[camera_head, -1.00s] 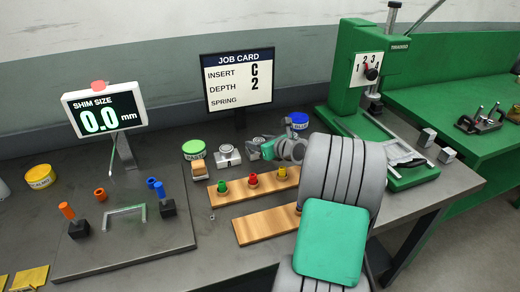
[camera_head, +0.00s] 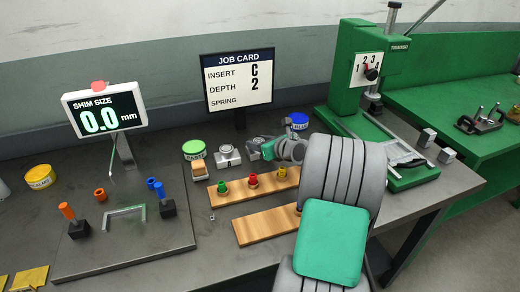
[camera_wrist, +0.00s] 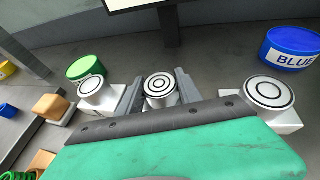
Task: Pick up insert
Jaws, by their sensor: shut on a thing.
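Three silver round inserts with dark ring marks show in the wrist view. My gripper (camera_wrist: 159,86) is shut on the middle insert (camera_wrist: 161,91), one finger on each side of it. The left insert (camera_wrist: 95,91) and right insert (camera_wrist: 270,93) sit on pale square blocks, apart from the fingers. In the head view, the left insert (camera_head: 228,152) is clear and the middle one (camera_head: 258,142) shows beside my gripper. The right one is hidden by my arm there. I cannot tell whether the held insert is lifted.
A job card (camera_head: 239,80) reads insert C, depth 2. A green-lidded tin (camera_head: 194,149) and a blue tin (camera_head: 298,121) flank the inserts. A wooden strip with coloured knobs (camera_head: 252,189) lies in front. A green press (camera_head: 368,70) stands at right.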

